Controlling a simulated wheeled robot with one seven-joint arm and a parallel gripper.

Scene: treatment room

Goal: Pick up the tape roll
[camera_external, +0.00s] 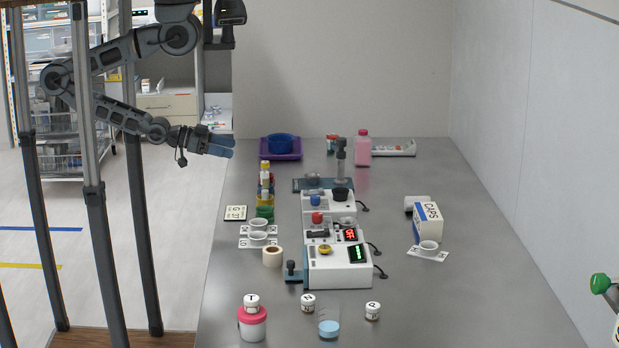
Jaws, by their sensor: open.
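The tape roll (273,257) is a cream ring with a brown core. It stands on the grey table at the left, just left of the white lab devices and in front of two white cups. My gripper (226,148) is at the upper left, at the end of my dark grey arm, with blue fingertips pointing right. It is open and empty, near the table's left edge. It is well above and behind the tape roll in the picture, apart from it.
White devices with displays (338,265) stand right of the roll. Two white cups (258,238) are just behind it. A pink-lidded jar (252,322) is in front, with small jars and a beaker (329,322). A caps box (427,220) is at the right. The table's right front is clear.

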